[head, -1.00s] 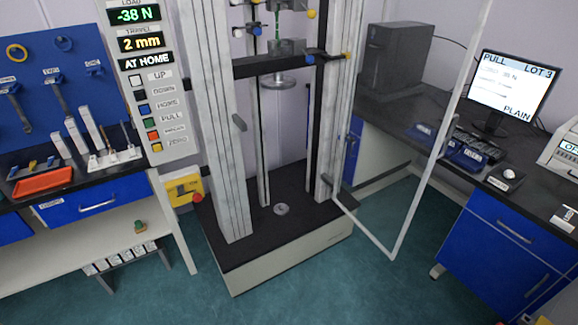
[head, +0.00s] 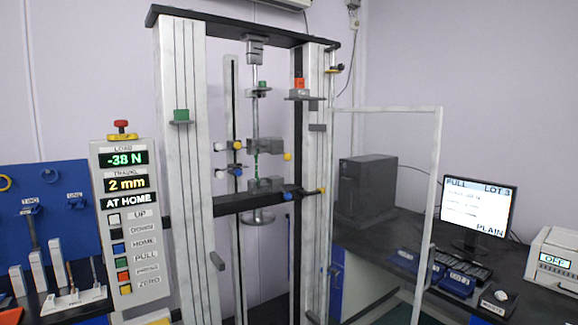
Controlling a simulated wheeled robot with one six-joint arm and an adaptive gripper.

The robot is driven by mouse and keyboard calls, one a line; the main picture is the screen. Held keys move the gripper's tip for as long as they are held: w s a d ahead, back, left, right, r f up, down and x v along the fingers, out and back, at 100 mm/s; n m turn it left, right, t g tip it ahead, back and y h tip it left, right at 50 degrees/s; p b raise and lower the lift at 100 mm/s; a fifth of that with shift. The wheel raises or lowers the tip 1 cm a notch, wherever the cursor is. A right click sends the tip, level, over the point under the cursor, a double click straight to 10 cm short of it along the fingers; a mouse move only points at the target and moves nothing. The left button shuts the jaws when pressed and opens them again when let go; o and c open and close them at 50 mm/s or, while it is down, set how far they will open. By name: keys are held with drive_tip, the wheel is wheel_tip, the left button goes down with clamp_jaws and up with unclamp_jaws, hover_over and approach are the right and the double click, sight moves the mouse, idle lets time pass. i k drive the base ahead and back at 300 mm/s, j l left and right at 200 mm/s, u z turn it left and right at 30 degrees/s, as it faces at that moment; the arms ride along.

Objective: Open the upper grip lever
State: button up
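The upper grip (head: 265,145) is a grey block hanging on a steel rod inside the tall test frame. Small knobbed levers stand out from it: a yellow knob (head: 238,145) and a white knob (head: 218,147) at its left, and a yellow knob (head: 287,156) at its right. I cannot tell which of them is the upper grip lever's handle or whether it is open. A thin green strip (head: 256,166) runs from the upper grip down to the lower grip (head: 265,184). My gripper is not in view.
The frame's left column (head: 183,220) and dark crosshead (head: 226,203) border the grips. A clear-panelled guard door (head: 437,170) stands swung out to the right. The control panel (head: 124,215) reads -38 N, 2 mm, AT HOME. A monitor (head: 478,205) stands on the right bench.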

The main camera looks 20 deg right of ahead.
sight(287, 157)
drive_tip(key=i+j, duration=0.15)
drive_tip(key=i, duration=0.4)
drive_tip(key=i+j, duration=0.1)
drive_tip(key=i, duration=0.5)
drive_tip(key=i+j, duration=0.15)
drive_tip(key=i, duration=0.4)
drive_tip(key=l+z, duration=0.05)
